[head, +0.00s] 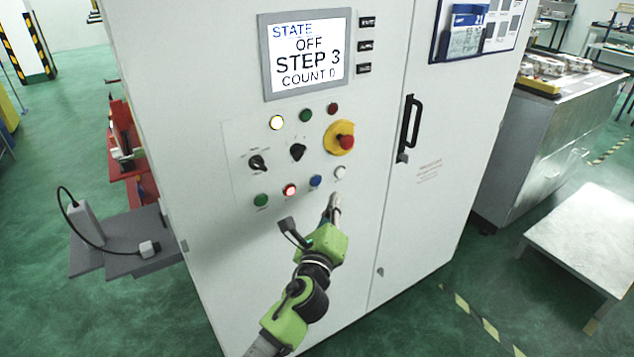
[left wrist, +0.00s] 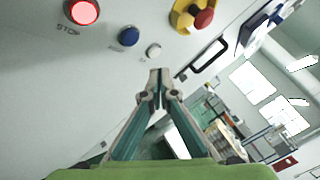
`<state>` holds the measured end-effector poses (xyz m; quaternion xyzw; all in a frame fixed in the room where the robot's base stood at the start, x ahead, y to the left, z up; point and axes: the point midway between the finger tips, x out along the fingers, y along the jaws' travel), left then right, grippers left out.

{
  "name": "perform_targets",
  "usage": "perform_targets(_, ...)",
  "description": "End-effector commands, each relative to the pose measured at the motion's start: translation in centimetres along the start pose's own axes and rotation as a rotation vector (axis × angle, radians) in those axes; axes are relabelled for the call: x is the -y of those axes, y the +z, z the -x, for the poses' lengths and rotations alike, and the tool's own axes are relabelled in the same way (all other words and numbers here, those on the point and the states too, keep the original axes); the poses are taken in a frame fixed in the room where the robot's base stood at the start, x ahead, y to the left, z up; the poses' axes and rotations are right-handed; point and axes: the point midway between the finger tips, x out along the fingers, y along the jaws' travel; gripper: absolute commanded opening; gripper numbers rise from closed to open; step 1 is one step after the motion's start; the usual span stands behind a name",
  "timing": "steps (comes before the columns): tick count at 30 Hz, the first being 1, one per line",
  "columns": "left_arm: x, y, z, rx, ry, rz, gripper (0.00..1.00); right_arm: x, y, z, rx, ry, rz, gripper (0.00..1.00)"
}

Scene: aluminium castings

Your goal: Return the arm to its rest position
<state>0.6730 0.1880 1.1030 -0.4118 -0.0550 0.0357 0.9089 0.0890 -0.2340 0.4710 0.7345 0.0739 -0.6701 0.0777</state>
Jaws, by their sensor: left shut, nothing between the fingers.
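My left gripper (head: 335,203) is in front of the white control cabinet (head: 235,205), just below the white button (head: 340,172). In the left wrist view its fingers (left wrist: 158,78) are closed together with nothing between them, and the white button (left wrist: 153,51) shows just beyond the tips. I cannot tell whether the tips touch the panel. The green and black arm comes up from the bottom of the head view. My right gripper is not in view.
The panel has a lit red button (head: 290,190), a blue button (head: 315,181), an emergency stop (head: 346,142) and a screen (head: 306,54) reading OFF, STEP 3, COUNT 0. A door handle (head: 410,125) sticks out at right. A low table (head: 585,235) stands farther right.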

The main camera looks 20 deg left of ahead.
Motion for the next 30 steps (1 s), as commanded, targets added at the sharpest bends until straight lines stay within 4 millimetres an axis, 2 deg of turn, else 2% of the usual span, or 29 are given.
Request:
perform_targets(9, -0.2, -0.2, 0.0, -0.004, 0.004, 0.004, 0.00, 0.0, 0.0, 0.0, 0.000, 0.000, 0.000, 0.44)
perform_targets(11, -1.1, -0.9, 0.1, -0.017, 0.017, 0.018, 0.00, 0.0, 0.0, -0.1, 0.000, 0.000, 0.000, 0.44)
perform_targets(13, -2.9, -2.5, 0.3, -0.047, 0.048, 0.055, 0.00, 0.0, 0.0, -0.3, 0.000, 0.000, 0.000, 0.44)
perform_targets(17, -9.2, -7.6, 1.8, -0.139, 0.161, 0.190, 0.00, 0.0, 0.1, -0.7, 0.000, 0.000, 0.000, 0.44)
perform_targets(18, -11.6, -9.5, 2.6, -0.169, 0.208, 0.244, 0.00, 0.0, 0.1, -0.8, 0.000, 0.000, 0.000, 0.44)
perform_targets(20, -15.1, -12.2, 4.1, -0.208, 0.281, 0.327, 0.00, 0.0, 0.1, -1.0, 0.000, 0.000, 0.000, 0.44)
perform_targets(24, -23.0, -18.1, 8.7, -0.271, 0.467, 0.523, 0.00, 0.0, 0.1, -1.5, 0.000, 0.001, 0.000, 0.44)
perform_targets(26, -26.2, -20.3, 11.2, -0.285, 0.553, 0.606, 0.00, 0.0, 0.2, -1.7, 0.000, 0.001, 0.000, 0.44)
perform_targets(30, -33.4, -24.9, 17.8, -0.284, 0.759, 0.797, 0.00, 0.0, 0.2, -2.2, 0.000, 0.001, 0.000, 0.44)
